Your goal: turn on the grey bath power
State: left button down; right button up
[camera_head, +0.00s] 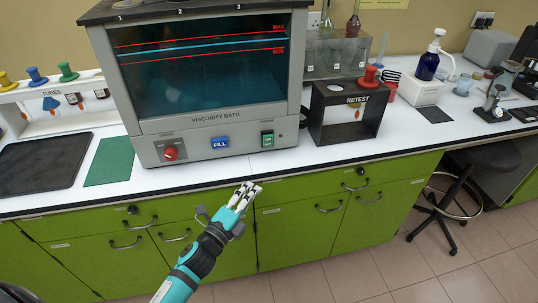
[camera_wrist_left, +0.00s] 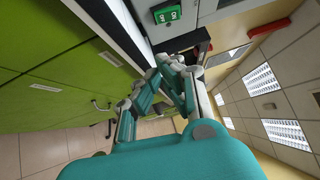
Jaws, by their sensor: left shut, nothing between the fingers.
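The grey viscosity bath (camera_head: 215,112) stands on the white bench, its glass tank showing blue liquid and red level lines. Its lower panel carries a red knob (camera_head: 170,154), a blue FILL button (camera_head: 220,143) and a green switch (camera_head: 267,139) at the right. The green switch also shows at the top of the left wrist view (camera_wrist_left: 166,13). My left gripper (camera_head: 250,191) is shut and empty, in front of the bench edge, below and apart from the switch. Its fingers point up toward the bath. The label above the switch is too small to read. My right gripper is out of view.
A black RETEST stand (camera_head: 348,113) is right of the bath. A green mat (camera_head: 108,161) and a dark tray (camera_head: 42,161) lie to its left. Green cabinets with protruding handles (camera_head: 328,209) are below the bench. The white bench strip before the bath is clear.

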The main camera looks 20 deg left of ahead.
aim_at(268, 140)
pick_arm(q)
jog(key=r, duration=0.1)
jog(key=r+m, duration=0.1)
jog(key=shift+d+r+t+h, duration=0.2)
jog(key=shift+r+t+h, duration=0.1)
jog(key=shift+r, duration=0.05)
jog(key=p+x, duration=0.1)
jog(key=x, duration=0.3)
jog(key=a+p+x, duration=0.1)
jog(key=x, duration=0.7)
jog(key=shift+w+a+r+p, duration=0.1)
jog(key=shift+w+a+p, duration=0.1)
jog(key=shift+a+p, duration=0.2)
jog(key=shift+w+a, duration=0.4)
jog(key=shift+w, duration=0.15)
jog(key=shift+r, duration=0.1)
